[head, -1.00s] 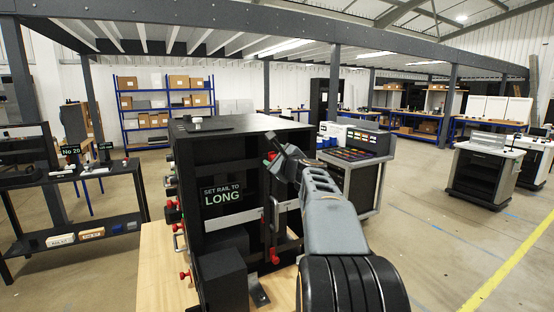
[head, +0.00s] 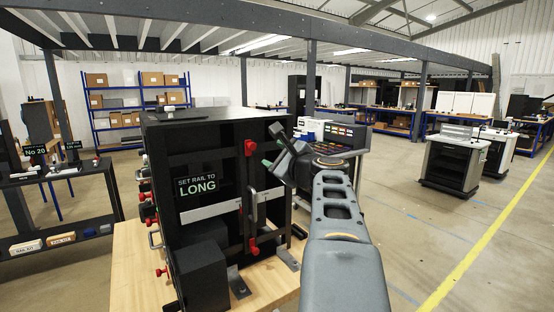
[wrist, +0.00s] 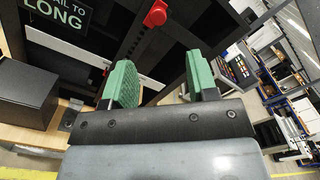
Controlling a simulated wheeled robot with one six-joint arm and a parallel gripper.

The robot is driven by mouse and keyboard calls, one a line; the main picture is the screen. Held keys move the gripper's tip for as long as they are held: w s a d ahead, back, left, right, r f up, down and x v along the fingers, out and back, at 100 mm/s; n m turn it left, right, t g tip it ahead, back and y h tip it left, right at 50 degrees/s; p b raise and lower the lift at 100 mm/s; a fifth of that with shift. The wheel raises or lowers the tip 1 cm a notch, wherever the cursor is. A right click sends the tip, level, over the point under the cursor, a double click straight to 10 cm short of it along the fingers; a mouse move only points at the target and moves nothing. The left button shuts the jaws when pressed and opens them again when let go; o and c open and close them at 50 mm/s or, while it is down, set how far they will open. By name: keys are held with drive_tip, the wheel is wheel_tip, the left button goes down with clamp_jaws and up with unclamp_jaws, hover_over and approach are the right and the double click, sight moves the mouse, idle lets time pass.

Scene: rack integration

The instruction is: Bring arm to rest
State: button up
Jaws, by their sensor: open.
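My arm (head: 338,215) reaches forward from the bottom of the head view, just right of the black rack (head: 200,150). My gripper (head: 270,155) is at its far end, in front of the rack's right part. In the wrist view my gripper (wrist: 162,82) shows two green finger pads, spread apart with nothing between them. A red knob (wrist: 155,14) on the dark rail lies beyond the fingers. The rack bears a sign, "SET RAIL TO LONG" (head: 197,186), and a vertical rail with red ends (head: 250,197).
The rack stands on a wooden bench (head: 130,265). A black shelf table (head: 65,182) with labelled kit boxes is at left. A grey cabinet (head: 455,160) stands at right. Open floor (head: 420,225) lies right of my arm.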

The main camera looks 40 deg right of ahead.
idle(0.7)
drive_tip(key=s+a+f+n+g+y, duration=0.1)
drive_tip(key=a+f+n+g+y, duration=0.1)
drive_tip(key=a+f+n+g, duration=0.5)
drive_tip(key=s+f+n+y, duration=0.1)
drive_tip(key=f+n, duration=0.4)
drive_tip(key=f, duration=0.6)
drive_tip(key=s+a+f+n+g, duration=0.3)
drive_tip(key=s+a+f+n, duration=0.2)
drive_tip(key=a+f+n, duration=0.2)
drive_tip(key=s+a+f+n+g, duration=0.4)
drive_tip(key=s+a+f+n, duration=0.1)
drive_tip(key=a+n, duration=0.4)
drive_tip(key=shift+a+f+n, duration=0.4)
drive_tip(key=shift+a+f, duration=0.5)
drive_tip(key=shift+a, duration=0.35)
drive_tip(key=shift+c, duration=0.4)
